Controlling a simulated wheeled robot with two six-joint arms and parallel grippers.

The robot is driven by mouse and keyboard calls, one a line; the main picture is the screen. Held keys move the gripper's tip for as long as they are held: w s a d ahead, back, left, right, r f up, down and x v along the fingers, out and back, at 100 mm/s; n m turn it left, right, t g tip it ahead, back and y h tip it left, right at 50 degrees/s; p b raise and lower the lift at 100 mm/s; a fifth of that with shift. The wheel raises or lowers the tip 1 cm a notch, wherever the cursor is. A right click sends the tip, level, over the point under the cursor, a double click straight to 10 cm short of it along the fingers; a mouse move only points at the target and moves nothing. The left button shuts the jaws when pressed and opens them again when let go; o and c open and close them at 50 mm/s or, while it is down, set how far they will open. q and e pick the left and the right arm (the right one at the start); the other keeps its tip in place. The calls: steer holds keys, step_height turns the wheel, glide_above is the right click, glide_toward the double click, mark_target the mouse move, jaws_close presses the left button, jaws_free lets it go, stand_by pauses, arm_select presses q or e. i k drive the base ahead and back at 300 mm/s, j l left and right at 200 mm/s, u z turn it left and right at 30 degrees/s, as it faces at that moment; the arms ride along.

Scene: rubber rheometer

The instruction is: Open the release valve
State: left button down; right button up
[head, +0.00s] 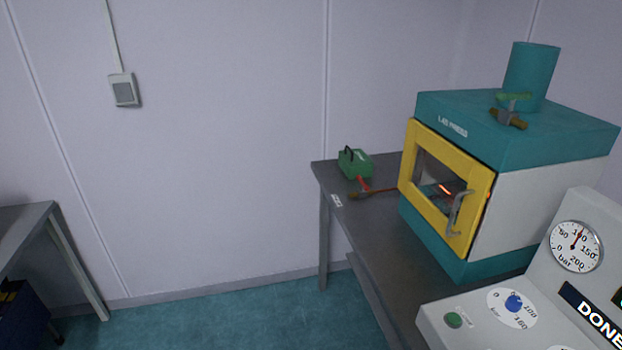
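A small valve (510,118) with a brass-coloured body and a green lever (514,96) sits on top of the teal lab press (463,108), in front of its teal cylinder (531,75). The lever lies roughly level. I cannot tell from this view whether the valve is open or shut. The press's yellow-framed door (417,190) is shut, and an orange glow shows through its window. The round pressure gauge (576,246) on the console has its needle pointing up, slightly right, near the 100 mark. Neither of my grippers is in view.
The grey bench (378,235) carries the press, a green box (354,163) and a brush-like tool (371,192). The console (480,325) at lower right has a green button, a blue knob (514,303) and a "DONE" display. Another table (22,225) stands left. Floor between is clear.

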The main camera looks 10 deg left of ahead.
mark_target(363, 185)
steer(key=i+j, duration=0.25)
steer(key=j, duration=0.2)
steer(key=i+j, duration=0.3)
steer(key=j, duration=0.15)
steer(key=i+j, duration=0.25)
steer(key=j, duration=0.25)
steer(key=i+j+u, duration=0.1)
steer(key=i+j, duration=0.15)
steer(key=j, duration=0.2)
